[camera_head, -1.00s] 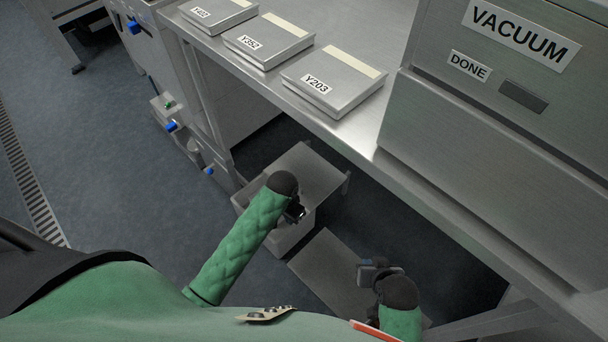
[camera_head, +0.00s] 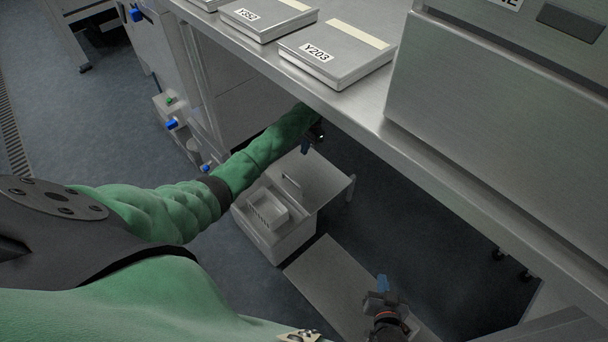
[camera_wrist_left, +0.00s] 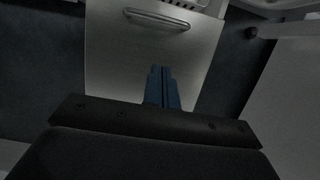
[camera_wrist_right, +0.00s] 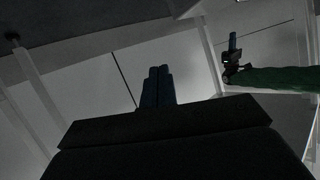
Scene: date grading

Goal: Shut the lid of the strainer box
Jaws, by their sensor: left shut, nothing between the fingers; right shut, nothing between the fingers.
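The strainer box (camera_head: 262,236) is a pale metal box low on the floor under the counter. It is open at its front, with a slotted strainer (camera_head: 268,209) showing inside. Its flat lid (camera_head: 325,178), with a bar handle (camera_head: 291,187), lies back on the far side. My left gripper (camera_head: 307,146) is shut and empty above the far part of the lid. In the left wrist view its fingers (camera_wrist_left: 162,80) lie in front of the lid panel (camera_wrist_left: 120,60), with the handle (camera_wrist_left: 157,19) beyond; contact cannot be told. My right gripper (camera_head: 383,287) is shut and empty, right of the box.
The steel counter (camera_head: 395,70) overhangs the box, and my left arm reaches beneath its edge. Flat labelled cases, including Y203 (camera_head: 336,55), stand on it beside a large machine (camera_head: 490,90). A flat panel (camera_head: 325,285) lies right of the box.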

